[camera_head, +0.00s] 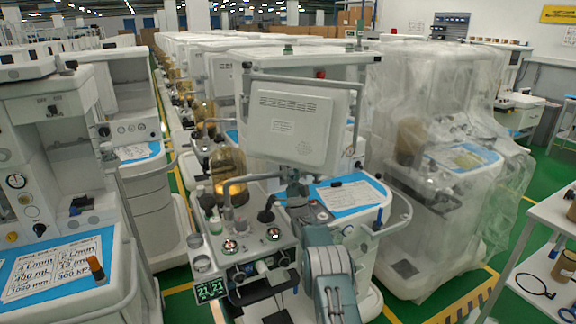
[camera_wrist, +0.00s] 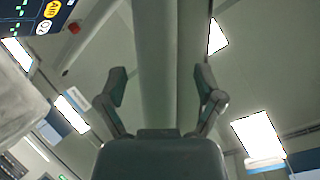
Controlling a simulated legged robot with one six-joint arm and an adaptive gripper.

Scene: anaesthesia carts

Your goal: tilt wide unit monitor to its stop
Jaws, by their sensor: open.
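The wide unit's monitor (camera_head: 292,125) is a white box, seen from its back and leaning, above the middle cart in the head view. A grey tubular rail (camera_head: 300,80) runs along its top. My gripper (camera_head: 294,185) is just below the monitor's lower edge, partly hidden by my own arm. In the wrist view my gripper (camera_wrist: 160,85) is open, its two fingers apart. A thick grey bar (camera_wrist: 155,50) passes between or behind them; I cannot tell whether they touch it. A dark screen corner with coloured marks (camera_wrist: 45,12) shows at the upper left.
Below stand the cart's blue-covered worktop (camera_head: 348,196), a glass canister (camera_head: 229,175) and gauges. A plastic-wrapped cart (camera_head: 440,170) is close on the right, another cart (camera_head: 60,200) on the left. Green floor (camera_head: 545,175) shows at the right.

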